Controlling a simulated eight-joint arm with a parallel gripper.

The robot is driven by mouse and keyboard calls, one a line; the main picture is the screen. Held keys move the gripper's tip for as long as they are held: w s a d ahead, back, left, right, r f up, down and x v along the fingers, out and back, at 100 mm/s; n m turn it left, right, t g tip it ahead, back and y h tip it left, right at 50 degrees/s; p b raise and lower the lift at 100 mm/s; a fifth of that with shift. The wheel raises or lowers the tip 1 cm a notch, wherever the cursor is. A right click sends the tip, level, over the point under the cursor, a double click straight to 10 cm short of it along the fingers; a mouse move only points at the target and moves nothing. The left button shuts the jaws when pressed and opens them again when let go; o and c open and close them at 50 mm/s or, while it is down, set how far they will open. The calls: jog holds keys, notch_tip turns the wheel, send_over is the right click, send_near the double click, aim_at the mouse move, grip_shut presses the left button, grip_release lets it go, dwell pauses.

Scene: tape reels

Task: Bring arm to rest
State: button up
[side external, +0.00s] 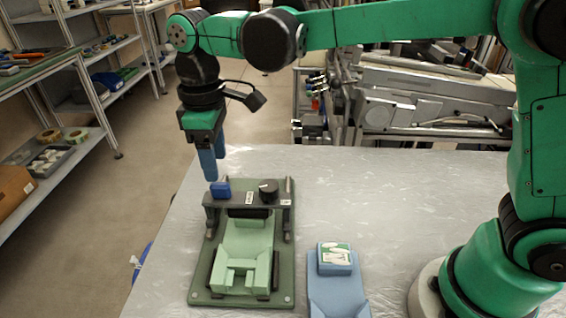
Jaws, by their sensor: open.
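My gripper (215,167) hangs down from my green arm, over the far left part of the table. Its two blue fingers are apart, with nothing seen between them. The fingertips show just above and left of a small blue block (221,190) in the picture; whether they touch it is hard to tell. The block is on a dark crossbar (246,200) of a green fixture (200,285). A black knob (268,190) is at the crossbar's right end. A pale green part (247,242) lies in the fixture's middle.
A blue holder (338,292) with a green-and-white-topped box (335,254) stands right of the fixture. The silvery table (400,190) is clear behind it. Grey machinery (420,100) stands beyond the table, and shelves (65,160) stand at left across the floor.

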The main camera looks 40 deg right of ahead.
jog(key=shift+d, duration=0.1)
jog(key=shift+s+d+r, duration=0.1)
jog(key=shift+d+r, duration=0.1)
jog(key=shift+d, duration=0.15)
jog(key=s+d+f+m+t, duration=0.1)
jog(key=s+d+m+t, duration=0.6)
jog(key=d, duration=0.7)
jog(key=shift+s+d+m, duration=0.15)
jog(key=shift+s+m, duration=0.95)
jog(key=shift+s, duration=0.05)
jog(key=shift+f, duration=0.1)
